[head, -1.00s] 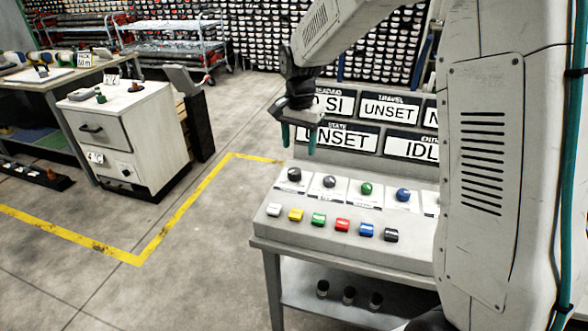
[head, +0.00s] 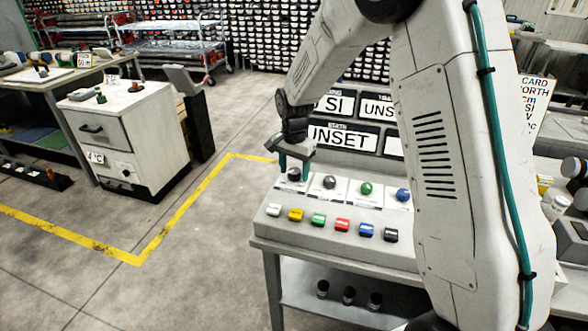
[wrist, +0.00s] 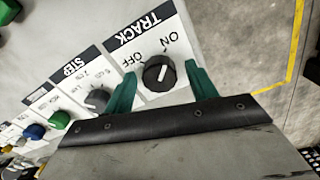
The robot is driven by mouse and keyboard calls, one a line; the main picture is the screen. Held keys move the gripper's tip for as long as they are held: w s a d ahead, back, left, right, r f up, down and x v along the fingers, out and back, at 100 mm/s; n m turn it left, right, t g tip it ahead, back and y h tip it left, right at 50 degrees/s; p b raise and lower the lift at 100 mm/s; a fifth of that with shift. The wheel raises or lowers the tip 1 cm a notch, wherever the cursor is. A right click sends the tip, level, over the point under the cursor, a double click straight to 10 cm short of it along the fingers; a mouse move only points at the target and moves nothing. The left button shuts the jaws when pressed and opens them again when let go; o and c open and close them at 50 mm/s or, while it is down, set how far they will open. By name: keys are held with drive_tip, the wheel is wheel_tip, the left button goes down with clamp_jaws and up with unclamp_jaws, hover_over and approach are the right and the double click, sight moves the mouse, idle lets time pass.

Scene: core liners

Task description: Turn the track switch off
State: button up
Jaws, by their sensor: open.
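The track switch is a black round knob on a white card marked TRACK, OFF and ON; it shows in the wrist view (wrist: 157,74) and as the leftmost knob in the head view (head: 294,175). Its white pointer line appears turned toward the ON side. My gripper (head: 294,166) is open, right at the knob, pointing down. In the wrist view its two green fingers (wrist: 160,76) stand on either side of the knob, with gaps visible. I cannot tell how far the fingertips reach down along the knob.
The grey STEP knob (wrist: 98,99) sits beside the track card, close to one finger. Green (head: 366,188) and blue (head: 403,195) knobs continue the row. Several coloured buttons, including a white one (head: 274,210), line the console front. Display panels (head: 343,137) stand behind.

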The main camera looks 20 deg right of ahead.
drive_tip(key=c, duration=1)
drive_tip(key=n, duration=0.4)
drive_tip(key=shift+n, duration=0.4)
drive_tip(key=n, duration=0.9)
drive_tip(key=shift+n, duration=2.1)
